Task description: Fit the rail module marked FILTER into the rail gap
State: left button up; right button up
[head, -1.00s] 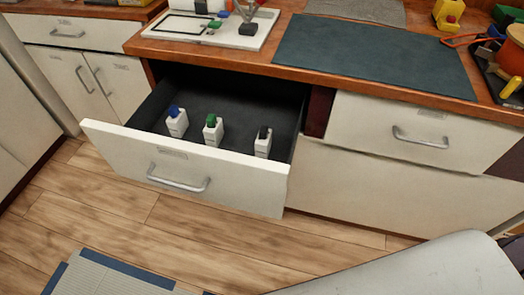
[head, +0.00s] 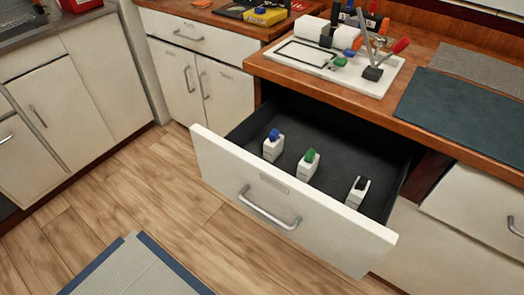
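Several things stand in the open drawer (head: 240,178): a white module with a blue top (head: 273,149), a white module with a green top (head: 308,166) and a white module with a black top (head: 356,194). They stand upright and apart on the dark drawer floor. Their markings are too small to read, so I cannot tell which is FILTER. No rail gap can be made out. Neither of my grippers is in the head view.
On the wooden counter (head: 420,105), a white tray (head: 385,85) holds tools and small parts. A dark mat (head: 465,112) lies to its right. A yellow item (head: 265,17) is on the counter further left. Open wooden floor (head: 150,205) lies before the drawer; a grey mat (head: 135,275) is at bottom.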

aim_at(306, 50)
jog(key=i+j+z, duration=0.15)
jog(key=j+z, duration=0.2)
jog(key=i+j+z, duration=0.1)
jog(key=j+z, duration=0.55)
jog(key=i+j, duration=0.05)
jog(key=j, duration=0.05)
